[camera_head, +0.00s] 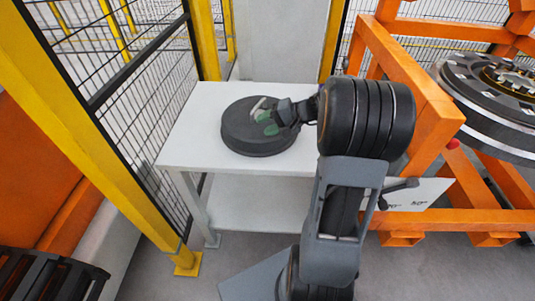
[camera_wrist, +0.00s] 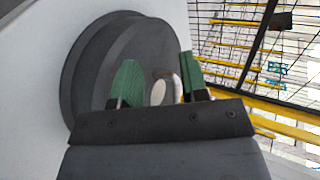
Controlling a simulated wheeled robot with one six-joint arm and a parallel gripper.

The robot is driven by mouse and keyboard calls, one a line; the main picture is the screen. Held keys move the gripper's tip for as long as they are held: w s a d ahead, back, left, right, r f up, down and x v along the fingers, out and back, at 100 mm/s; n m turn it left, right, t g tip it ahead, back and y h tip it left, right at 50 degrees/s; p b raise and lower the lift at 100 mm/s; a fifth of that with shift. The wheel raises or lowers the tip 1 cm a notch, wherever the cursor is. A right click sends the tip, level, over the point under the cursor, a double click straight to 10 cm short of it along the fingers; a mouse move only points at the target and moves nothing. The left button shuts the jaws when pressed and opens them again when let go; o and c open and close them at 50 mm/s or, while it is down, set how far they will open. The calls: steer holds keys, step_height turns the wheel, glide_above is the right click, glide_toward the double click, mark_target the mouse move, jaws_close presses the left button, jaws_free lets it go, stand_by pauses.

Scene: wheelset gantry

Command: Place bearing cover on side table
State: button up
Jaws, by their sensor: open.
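The bearing cover (camera_head: 245,138) is a dark grey round disc with a light handle on its top. It lies flat on the white side table (camera_head: 190,130), and its whole base appears to be on the top. My gripper (camera_head: 268,122) has green finger pads and is over the cover beside the handle. In the wrist view the cover (camera_wrist: 98,62) fills the left and middle. There the handle (camera_wrist: 170,83) shows between the two green fingers of my gripper (camera_wrist: 158,80), which stand apart. The lower part of the handle is hidden behind the gripper body.
A yellow post (camera_head: 205,40) and black mesh fence (camera_head: 125,75) stand close to the table's left and back. An orange frame (camera_head: 420,75) with a large wheelset disc (camera_head: 490,100) stands at the right. The tabletop left of the cover is clear.

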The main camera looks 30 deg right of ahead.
steer(key=s+a+n+g+h, duration=0.2)
steer(key=s+a+n+h, duration=0.1)
steer(key=s, duration=0.5)
steer(key=s+a+f+n+g+h, duration=0.1)
steer(key=s+a+n+g+h, duration=0.1)
steer(key=s+a+n+h, duration=0.2)
steer(key=s+a+h, duration=0.2)
steer(key=s+h, duration=0.1)
steer(key=s, duration=0.1)
steer(key=shift+s+a+f+n, duration=0.2)
steer(key=shift+s+a+n, duration=0.1)
steer(key=shift+s, duration=0.1)
